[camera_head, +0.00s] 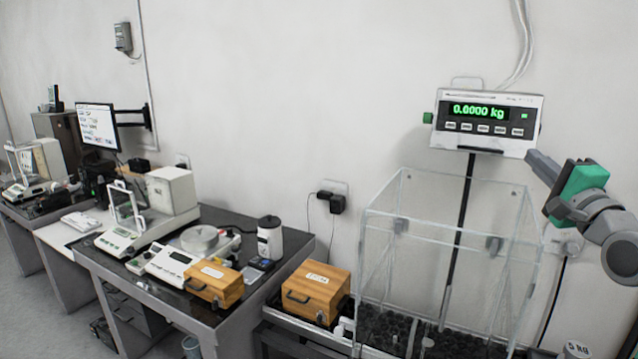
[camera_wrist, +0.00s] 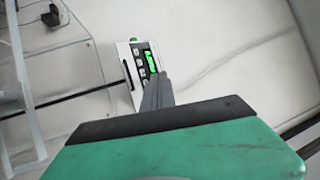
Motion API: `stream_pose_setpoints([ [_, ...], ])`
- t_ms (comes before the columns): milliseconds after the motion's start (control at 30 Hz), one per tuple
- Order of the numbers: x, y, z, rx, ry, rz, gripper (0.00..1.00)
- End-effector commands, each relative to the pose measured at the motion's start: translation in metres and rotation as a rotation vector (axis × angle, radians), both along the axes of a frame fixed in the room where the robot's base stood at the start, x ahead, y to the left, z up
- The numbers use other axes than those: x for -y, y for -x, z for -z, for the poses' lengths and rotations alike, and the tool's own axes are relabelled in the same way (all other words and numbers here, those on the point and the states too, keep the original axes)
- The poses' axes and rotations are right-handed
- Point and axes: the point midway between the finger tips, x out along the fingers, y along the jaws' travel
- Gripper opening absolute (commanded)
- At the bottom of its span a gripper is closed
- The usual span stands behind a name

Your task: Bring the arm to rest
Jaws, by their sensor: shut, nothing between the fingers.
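My gripper (camera_head: 541,165) is at the right of the head view, with its grey fingers closed together and nothing between them. It is raised in the air, in front of the wall and to the right of the weighing display. Its green and black body shows behind the fingers. In the wrist view the closed fingers (camera_wrist: 156,92) point toward the display. I cannot tell whether the fingertips touch anything; in the head view they appear just below and beside the display's lower right corner.
The weighing display (camera_head: 487,123) reads 0.0000 kg on a dark post. A clear-walled enclosure (camera_head: 375,240) stands below it, left of my gripper. Wooden boxes (camera_head: 311,291) and balances (camera_head: 128,233) stand on tables to the left. A 5 kg weight (camera_head: 577,350) shows at the bottom right.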

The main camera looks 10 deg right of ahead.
Motion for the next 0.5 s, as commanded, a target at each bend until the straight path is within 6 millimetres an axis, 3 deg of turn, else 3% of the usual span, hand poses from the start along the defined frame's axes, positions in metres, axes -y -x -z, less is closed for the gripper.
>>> stream_pose_setpoints([
  [267,-0.046,-0.033,0.039,-0.162,0.14,0.003,0.0],
  [500,-0.123,-0.056,0.107,-0.411,0.379,-0.039,0.0],
])
